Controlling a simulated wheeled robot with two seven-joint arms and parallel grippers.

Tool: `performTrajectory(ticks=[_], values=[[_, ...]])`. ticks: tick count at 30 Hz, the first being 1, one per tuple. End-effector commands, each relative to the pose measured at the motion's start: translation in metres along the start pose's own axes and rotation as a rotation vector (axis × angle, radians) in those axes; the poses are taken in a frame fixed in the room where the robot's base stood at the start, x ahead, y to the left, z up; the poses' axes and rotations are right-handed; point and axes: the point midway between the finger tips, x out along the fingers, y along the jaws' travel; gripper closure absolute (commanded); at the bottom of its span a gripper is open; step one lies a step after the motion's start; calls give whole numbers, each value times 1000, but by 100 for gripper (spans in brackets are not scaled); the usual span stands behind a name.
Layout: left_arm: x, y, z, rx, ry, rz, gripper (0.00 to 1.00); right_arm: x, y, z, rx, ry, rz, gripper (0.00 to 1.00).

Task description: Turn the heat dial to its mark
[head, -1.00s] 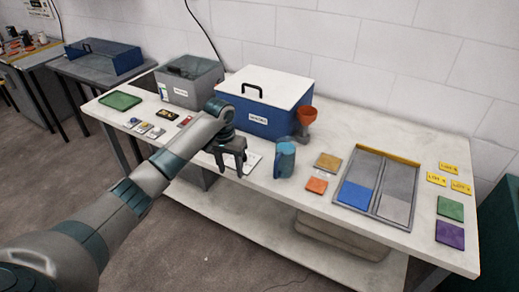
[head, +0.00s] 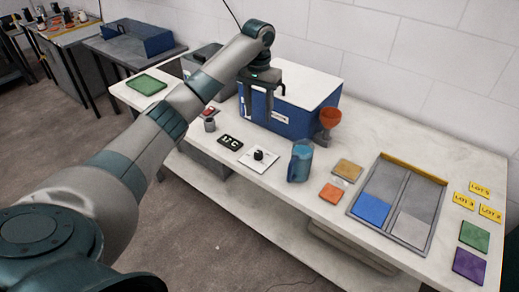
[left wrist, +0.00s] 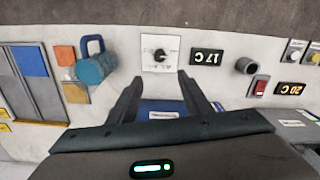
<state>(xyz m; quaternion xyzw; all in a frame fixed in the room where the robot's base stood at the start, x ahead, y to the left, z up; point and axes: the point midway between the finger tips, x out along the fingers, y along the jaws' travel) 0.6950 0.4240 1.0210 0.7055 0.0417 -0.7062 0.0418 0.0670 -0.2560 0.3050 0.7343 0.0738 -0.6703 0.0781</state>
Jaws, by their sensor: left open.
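The heat dial is a black knob (head: 258,155) on a white square plate (head: 245,163), lying on the pale bench near its front edge. It also shows in the left wrist view (left wrist: 160,55), where a light pointer line is visible but its mark is too small to make out. A black display (head: 230,141) beside the plate reads 17 C in the left wrist view (left wrist: 207,57). My left gripper (head: 258,120) is open and empty, raised above and behind the dial, in front of the blue box. My right gripper is not in view.
A blue box with a white lid (head: 285,115) stands behind the dial. A blue jug (head: 300,161) stands right of the plate, with a red funnel (head: 330,119) behind. A grey cylinder (left wrist: 246,66), red switch (left wrist: 260,87) and 20 C display (left wrist: 290,88) lie beyond the 17 C display.

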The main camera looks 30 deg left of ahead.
Motion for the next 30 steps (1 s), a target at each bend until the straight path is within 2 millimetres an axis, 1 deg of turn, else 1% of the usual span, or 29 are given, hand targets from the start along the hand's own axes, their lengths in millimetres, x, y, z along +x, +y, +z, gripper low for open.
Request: performTrajectory(ticks=[5,11,27,30], values=[[10,0,0,0,-2,-1,55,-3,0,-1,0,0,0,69],[35,0,1,-1,-2,-1,55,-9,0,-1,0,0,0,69],[131,0,1,0,-3,-1,55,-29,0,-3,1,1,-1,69],[146,0,1,0,-2,-1,55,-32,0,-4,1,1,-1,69]])
